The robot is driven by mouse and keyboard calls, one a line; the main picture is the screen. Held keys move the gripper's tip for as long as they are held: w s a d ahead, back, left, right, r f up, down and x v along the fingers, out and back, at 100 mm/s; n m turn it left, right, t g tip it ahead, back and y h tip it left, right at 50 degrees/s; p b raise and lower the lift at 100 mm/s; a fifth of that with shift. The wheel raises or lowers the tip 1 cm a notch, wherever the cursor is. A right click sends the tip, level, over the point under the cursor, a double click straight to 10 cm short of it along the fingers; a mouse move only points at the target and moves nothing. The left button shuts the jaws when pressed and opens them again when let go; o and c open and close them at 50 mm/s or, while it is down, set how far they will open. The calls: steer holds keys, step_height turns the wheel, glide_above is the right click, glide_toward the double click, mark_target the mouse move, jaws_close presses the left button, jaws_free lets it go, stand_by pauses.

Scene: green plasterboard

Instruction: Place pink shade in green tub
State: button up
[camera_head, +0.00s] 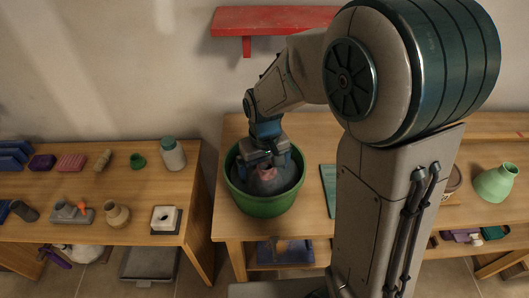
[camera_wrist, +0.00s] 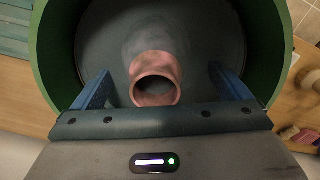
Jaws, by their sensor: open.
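The green tub (camera_head: 264,205) stands on the middle table, and its rim also shows in the wrist view (camera_wrist: 52,62). The pink shade (camera_head: 267,172) is a grey, bell-like piece with a pink open neck, inside the tub. In the wrist view the pink neck (camera_wrist: 156,80) faces the camera, between the two blue fingers. My gripper (camera_head: 265,160) is over the tub's mouth, its fingers reaching down inside. It is open, with a gap visible on each side of the neck. The fingertips' lowest parts are hard to make out against the dark interior.
A teal flat board (camera_head: 328,190) lies right of the tub. A green vase (camera_head: 496,182) stands at the right. A red shelf (camera_head: 270,18) is on the wall.

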step_height(320, 180, up, 11)
steer(key=shift+s+r, duration=0.1)
steer(key=shift+r, duration=0.05)
steer(key=s+d+m+t, duration=0.3)
steer(key=s+d+m, duration=0.1)
steer(key=s+d, duration=0.8)
steer(key=shift+s, duration=0.25)
